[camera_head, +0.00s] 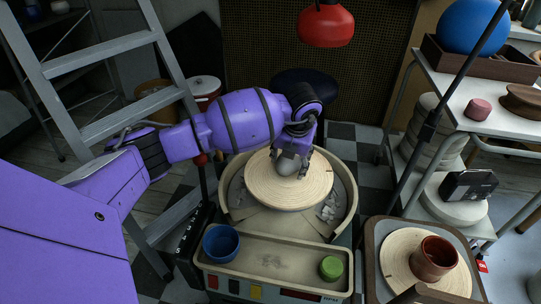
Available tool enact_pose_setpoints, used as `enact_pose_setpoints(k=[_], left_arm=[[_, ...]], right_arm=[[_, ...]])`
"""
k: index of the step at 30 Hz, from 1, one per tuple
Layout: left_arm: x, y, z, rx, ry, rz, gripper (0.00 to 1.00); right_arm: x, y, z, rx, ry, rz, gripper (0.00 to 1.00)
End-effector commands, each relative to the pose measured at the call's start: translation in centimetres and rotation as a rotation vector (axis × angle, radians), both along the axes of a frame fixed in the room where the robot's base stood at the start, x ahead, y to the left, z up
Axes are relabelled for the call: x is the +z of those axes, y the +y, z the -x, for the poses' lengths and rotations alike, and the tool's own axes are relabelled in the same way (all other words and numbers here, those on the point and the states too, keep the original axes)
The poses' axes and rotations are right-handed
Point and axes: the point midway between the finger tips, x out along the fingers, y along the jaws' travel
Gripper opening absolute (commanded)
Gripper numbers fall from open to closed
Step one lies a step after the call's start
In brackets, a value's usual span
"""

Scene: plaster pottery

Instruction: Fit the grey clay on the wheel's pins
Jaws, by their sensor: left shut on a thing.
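The grey clay (288,166) is a small rounded lump at the middle of the round, pale wooden disc (290,195) on the pottery wheel. My left gripper (292,160) reaches in from the left, points down and is shut on the clay. The fingers cover part of the lump. I cannot tell whether the clay's underside touches the disc. The wheel's pins are not visible. My right gripper is not in view.
A beige splash pan (345,210) with grey scraps surrounds the disc. Its front tray carries a blue bowl (221,243) and a green pot (331,268). A second wheel with a brown cup (434,258) stands right. A ladder (100,65) is left; a red lamp (326,25) hangs above.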

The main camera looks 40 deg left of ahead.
Motion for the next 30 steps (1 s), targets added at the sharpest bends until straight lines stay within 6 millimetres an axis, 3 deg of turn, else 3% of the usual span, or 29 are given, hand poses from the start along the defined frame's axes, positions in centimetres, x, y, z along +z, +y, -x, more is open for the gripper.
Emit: enact_pose_setpoints(k=[30], left_arm=[[-0.21,0.00,-0.24,0.001,-0.007,0.000,0.00]], right_arm=[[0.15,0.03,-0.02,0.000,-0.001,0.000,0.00]])
